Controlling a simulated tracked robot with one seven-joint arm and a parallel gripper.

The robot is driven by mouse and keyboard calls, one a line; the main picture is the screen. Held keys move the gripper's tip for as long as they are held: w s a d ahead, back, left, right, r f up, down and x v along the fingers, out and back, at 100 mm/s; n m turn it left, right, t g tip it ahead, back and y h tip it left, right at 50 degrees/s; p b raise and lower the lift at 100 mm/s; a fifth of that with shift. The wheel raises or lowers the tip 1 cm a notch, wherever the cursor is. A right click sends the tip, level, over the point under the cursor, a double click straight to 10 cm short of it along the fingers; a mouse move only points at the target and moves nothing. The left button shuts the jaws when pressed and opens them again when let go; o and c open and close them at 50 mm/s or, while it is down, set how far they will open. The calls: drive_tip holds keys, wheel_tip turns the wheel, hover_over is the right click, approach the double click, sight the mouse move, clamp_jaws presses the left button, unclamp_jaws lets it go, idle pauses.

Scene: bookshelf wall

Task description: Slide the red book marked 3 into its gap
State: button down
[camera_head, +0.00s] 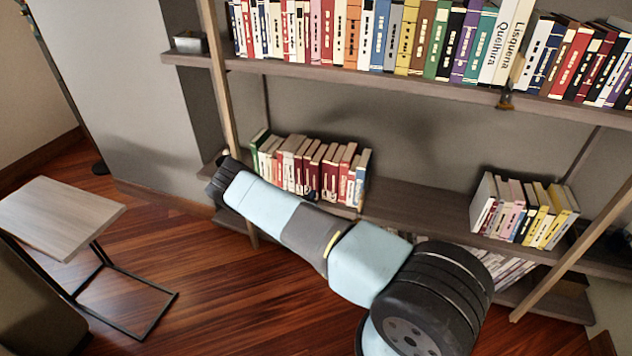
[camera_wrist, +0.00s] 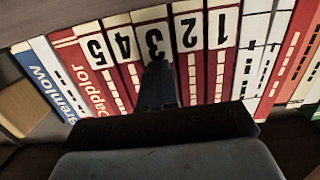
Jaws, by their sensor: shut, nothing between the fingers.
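The red book marked 3 (camera_wrist: 155,42) stands in the row in the wrist view, between the red book marked 4 (camera_wrist: 122,45) and the red book marked 2 (camera_wrist: 188,35). Its number appears upside down. My gripper (camera_wrist: 157,72) is shut and empty, its fingertips in front of this spine just below the number label. I cannot tell whether they touch it. The fingers hide the lower spine. The book looks roughly in line with its neighbours; any small protrusion is unclear. In the head view, red books (camera_head: 314,170) stand on the middle shelf, but my arm hides the gripper.
The red book marked 5 (camera_wrist: 97,50) and the one marked 1 (camera_wrist: 222,30) flank the numbered group. The middle shelf (camera_head: 420,208) has free room right of this row, before another book group (camera_head: 520,212). A small table (camera_head: 60,210) stands at left.

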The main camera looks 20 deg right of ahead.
drive_tip(key=shift+x, duration=1.05)
drive_tip(key=shift+r, duration=0.1)
drive_tip(key=v, duration=0.4)
drive_tip(key=shift+f, duration=0.2)
idle(0.3)
